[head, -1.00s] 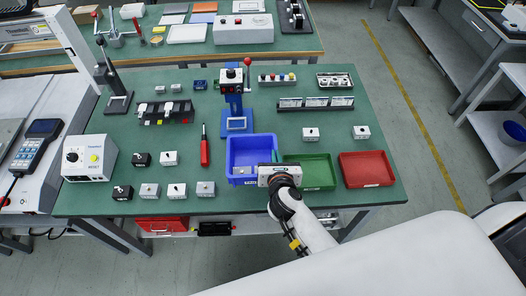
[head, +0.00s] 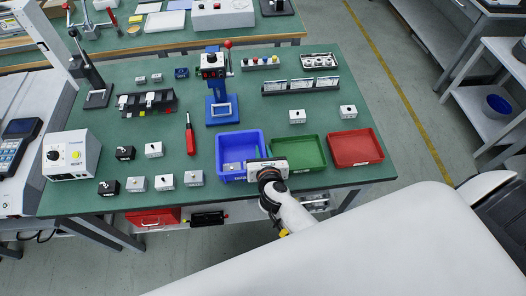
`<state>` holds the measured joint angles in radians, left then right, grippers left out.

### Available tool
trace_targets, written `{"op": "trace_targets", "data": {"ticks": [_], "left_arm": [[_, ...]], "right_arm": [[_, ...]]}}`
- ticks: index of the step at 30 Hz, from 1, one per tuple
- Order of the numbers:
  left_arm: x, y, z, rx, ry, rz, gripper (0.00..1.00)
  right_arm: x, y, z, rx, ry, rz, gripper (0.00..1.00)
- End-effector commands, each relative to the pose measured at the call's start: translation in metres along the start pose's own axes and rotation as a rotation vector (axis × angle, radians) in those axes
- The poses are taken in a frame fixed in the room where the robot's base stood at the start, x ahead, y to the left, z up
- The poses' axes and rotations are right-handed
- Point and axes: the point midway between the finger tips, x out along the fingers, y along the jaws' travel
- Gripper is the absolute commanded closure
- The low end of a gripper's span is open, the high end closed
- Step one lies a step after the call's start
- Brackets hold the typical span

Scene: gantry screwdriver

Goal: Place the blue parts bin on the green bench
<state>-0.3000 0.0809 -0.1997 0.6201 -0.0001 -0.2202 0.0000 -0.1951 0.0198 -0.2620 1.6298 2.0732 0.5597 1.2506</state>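The blue parts bin (head: 238,145) is at the front of the green bench (head: 330,205), left of a green tray. It looks upright, and a small grey part shows inside it. I cannot tell whether its base touches the bench top. My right gripper (head: 265,168) is at the bin's front right corner, overlapping its rim in the picture. Its fingers are hidden by its own body, so its opening does not show. My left gripper is not in view.
The green tray (head: 303,151) and a red tray (head: 355,148) stand to the right. A red screwdriver (head: 190,135) and several small switch boxes lie to the left. A blue press (head: 220,100) stands behind the bin. Bare bench top lies between press and rear racks.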

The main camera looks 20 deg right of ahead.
Motion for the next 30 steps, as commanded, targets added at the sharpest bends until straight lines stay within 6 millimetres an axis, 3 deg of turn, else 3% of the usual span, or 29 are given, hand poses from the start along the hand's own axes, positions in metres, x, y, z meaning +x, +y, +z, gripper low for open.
{"op": "trace_targets", "data": {"ticks": [12,24,30], "left_arm": [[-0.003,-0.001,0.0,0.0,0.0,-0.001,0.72],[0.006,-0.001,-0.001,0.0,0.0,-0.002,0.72],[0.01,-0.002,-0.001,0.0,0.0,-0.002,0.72]], "right_arm": [[-0.006,0.0,-0.002,-0.001,-0.002,0.0,0.75],[-0.086,0.0,0.0,0.002,-0.003,0.0,0.75],[-0.114,0.0,-0.001,-0.001,-0.002,0.0,0.75]]}}
